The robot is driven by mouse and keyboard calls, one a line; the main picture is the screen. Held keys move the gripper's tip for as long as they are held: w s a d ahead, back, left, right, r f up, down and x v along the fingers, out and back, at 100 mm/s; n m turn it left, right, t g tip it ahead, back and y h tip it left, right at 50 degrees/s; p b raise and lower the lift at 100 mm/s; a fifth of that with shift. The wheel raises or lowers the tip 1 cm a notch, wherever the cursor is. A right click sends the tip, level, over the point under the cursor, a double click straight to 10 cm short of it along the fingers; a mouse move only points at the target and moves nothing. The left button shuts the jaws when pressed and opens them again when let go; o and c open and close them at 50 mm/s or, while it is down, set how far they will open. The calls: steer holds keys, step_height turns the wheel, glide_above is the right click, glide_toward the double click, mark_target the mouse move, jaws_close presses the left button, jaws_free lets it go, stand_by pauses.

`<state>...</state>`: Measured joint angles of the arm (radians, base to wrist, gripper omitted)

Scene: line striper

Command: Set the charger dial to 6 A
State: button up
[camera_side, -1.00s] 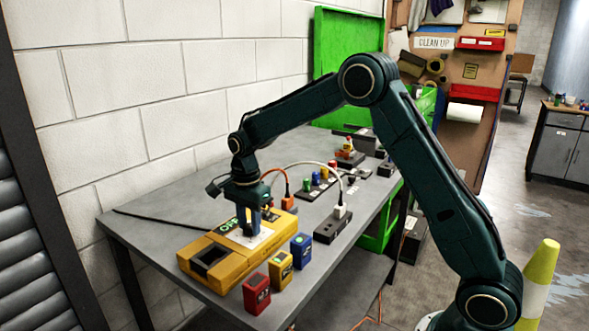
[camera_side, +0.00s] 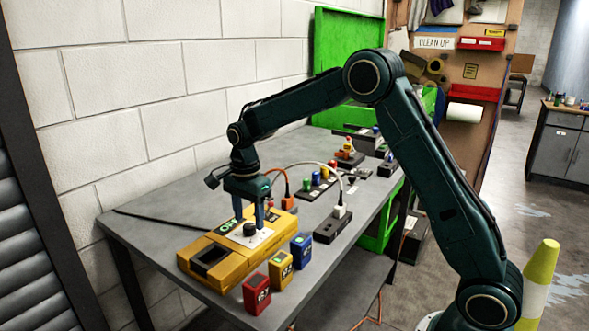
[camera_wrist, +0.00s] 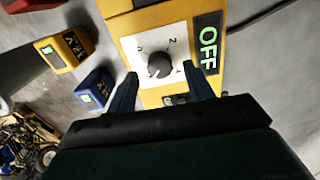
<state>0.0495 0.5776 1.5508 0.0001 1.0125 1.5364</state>
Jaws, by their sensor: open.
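The yellow charger (camera_side: 212,262) lies on the grey table. Its black round dial (camera_side: 250,229) sits on a white plate. In the wrist view the dial (camera_wrist: 160,66) has the numbers 0, 2 and 4 showing around it; I cannot make out a 6 or read its pointer surely. The green display (camera_wrist: 209,49) beside it reads OFF. My gripper (camera_side: 248,220) is open and empty, pointing down just above the dial. In the wrist view its two blue fingers (camera_wrist: 161,71) stand on either side of the dial, apart from it.
Red (camera_side: 257,293), yellow (camera_side: 281,270) and blue (camera_side: 301,251) battery blocks stand along the charger's front side. A power strip (camera_side: 332,226) with a white plug and an orange plug (camera_side: 288,203) lie further back. The white wall borders the table on the left.

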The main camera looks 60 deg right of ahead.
mark_target(249, 226)
step_height(249, 226, up, 12)
stand_by(0.5)
stand_by(0.3)
steer(key=s+a+r+n+t, duration=0.1)
steer(key=s+r+n+t, duration=0.15)
steer(key=s+n, duration=0.45)
steer(key=s+a+r+n+t, duration=0.15)
steer(key=s+r, duration=0.25)
steer(key=s, duration=0.6)
steer(key=s+f+n, duration=0.2)
steer(key=s+n, duration=0.3)
steer(key=s, duration=0.2)
steer(key=s+f+n+t, duration=0.1)
steer(key=s+f+n, duration=0.2)
steer(key=s, duration=0.5)
steer(key=shift+s+n+t, duration=0.3)
steer(key=shift+n, duration=0.55)
